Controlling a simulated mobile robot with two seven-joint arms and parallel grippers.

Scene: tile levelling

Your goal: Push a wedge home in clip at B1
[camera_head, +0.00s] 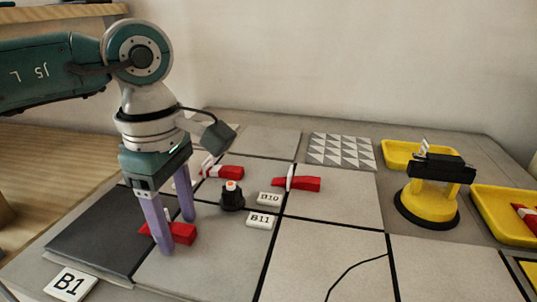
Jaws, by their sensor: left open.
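A red wedge (183,233) lies low on the tiles between the dark tile (90,235) and the grey tile beside it. The label B1 (70,284) stands at the front left. My left gripper (177,234) points down over this wedge with its purple fingers apart, one in front and one behind. The near finger covers part of the wedge and its clip, so I cannot tell how far the wedge sits in. My right gripper is not in view.
Two more red wedges (222,172) (303,184) sit by white clips behind. A black knob (232,196) stands near labels B10 (269,198) and B11 (260,220). A yellow suction lifter (430,200) and yellow trays (397,152) are at right. The front tiles are clear; one is cracked.

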